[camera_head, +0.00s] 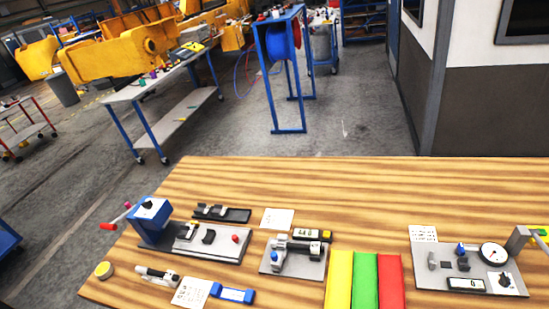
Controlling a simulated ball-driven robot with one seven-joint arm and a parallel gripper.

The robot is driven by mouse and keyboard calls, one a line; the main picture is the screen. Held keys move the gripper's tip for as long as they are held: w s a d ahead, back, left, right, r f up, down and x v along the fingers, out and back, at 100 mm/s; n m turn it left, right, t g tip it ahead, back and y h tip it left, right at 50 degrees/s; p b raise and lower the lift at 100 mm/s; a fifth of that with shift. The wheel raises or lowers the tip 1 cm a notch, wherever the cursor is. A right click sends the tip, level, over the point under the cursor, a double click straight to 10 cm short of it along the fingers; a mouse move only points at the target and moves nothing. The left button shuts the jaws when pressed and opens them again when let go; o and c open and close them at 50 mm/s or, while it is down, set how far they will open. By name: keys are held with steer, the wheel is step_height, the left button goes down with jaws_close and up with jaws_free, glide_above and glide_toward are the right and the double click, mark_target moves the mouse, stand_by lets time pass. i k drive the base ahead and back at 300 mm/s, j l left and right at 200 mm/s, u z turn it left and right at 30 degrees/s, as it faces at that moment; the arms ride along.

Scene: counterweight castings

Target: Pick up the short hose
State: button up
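I cannot make out for certain which item is the short hose. A small dark cylinder with pale ends (157,275) lies at the front left of the wooden bench (330,185), beside a white printed card (189,292). Another short dark piece with light metal ends (298,247) rests on a grey plate fixture (285,262) near the middle of the bench. My gripper is not in view.
A blue device with a red handle (150,212) stands at the bench's left. Yellow, green and red strips (364,285) lie front centre. A gauge plate (470,270) is at the right. The bench's back is clear. Behind are a metal trolley (160,90) and blue reel stand (282,60).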

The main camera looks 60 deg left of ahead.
mark_target(315, 248)
steer(key=u, duration=1.3)
steer(key=i+l+u, duration=0.2)
steer(key=i, duration=0.25)
steer(key=i+u, duration=0.25)
steer(key=i, duration=0.2)
